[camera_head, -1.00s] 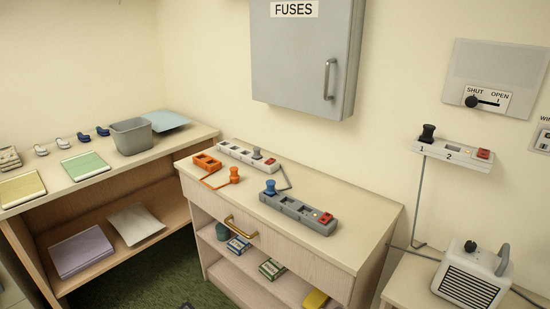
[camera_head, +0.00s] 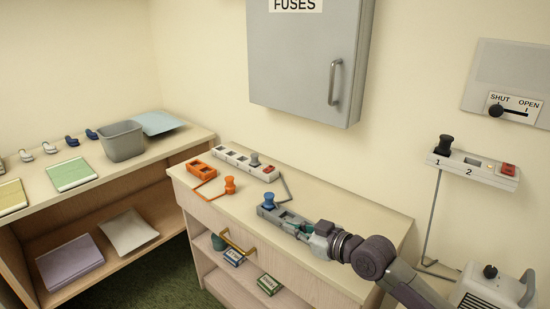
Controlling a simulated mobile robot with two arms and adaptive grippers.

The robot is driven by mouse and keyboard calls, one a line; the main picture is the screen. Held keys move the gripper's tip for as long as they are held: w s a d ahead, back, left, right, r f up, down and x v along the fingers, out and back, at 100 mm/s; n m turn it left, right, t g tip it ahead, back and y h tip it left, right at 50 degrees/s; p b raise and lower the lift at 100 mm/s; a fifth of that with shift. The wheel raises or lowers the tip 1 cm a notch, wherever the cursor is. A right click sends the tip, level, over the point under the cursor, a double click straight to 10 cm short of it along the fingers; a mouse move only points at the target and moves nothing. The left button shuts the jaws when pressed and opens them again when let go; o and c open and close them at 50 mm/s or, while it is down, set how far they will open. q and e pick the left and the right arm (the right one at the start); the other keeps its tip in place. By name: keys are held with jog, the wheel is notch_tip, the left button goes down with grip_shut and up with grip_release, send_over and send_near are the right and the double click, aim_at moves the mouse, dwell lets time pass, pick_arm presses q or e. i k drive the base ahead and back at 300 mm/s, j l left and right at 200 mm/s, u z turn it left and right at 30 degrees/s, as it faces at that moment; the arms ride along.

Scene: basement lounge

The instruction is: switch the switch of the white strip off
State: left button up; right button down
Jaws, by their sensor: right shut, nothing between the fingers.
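A white strip (camera_head: 232,157) lies at the back of the dresser top, with a grey plug (camera_head: 254,160) in it and a red switch (camera_head: 268,169) at its right end. My right gripper (camera_head: 302,230) is shut and empty at the grey strip (camera_head: 268,211), hiding that strip's right end and switch. I cannot tell if it touches the strip. My left gripper is out of view.
An orange strip (camera_head: 201,171) with an orange plug (camera_head: 230,185) lies left on the dresser (camera_head: 340,200). A grey fuse cabinet (camera_head: 305,60) hangs above. A white heater (camera_head: 487,290) stands lower right. Cords cross the dresser top.

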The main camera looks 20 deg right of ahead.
aim_at(269, 168)
jog(key=i+l, duration=0.2)
jog(key=i, duration=0.15)
jog(key=i+l, duration=0.15)
jog(key=i, duration=0.25)
jog(key=i+l, duration=0.2)
jog(key=i, duration=0.15)
